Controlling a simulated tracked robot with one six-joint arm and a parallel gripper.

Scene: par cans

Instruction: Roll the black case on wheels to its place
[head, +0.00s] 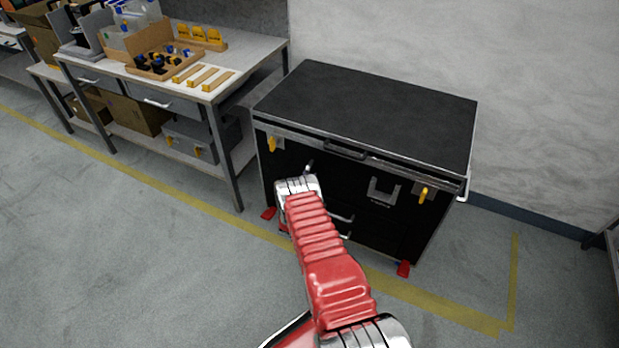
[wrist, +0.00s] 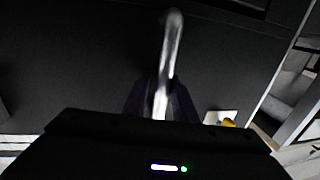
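The black case (head: 375,112) stands upright on the floor against the grey wall, to the right of the workbench. It has metal edges, yellow latches on its front and red pieces at its lower corners by the floor. My red arm reaches to its front face. My gripper (wrist: 160,108) is at the left part of that face. In the wrist view its dark fingers close in on both sides of a silver handle bar (wrist: 171,45) and appear to touch it. In the head view the fingertips are hidden behind my wrist.
A workbench (head: 255,50) with trays and yellow-tipped parts stands close at the left of the case. A yellow floor line (head: 430,298) runs before the case and turns back toward the wall at the right. The floor right of the case is clear.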

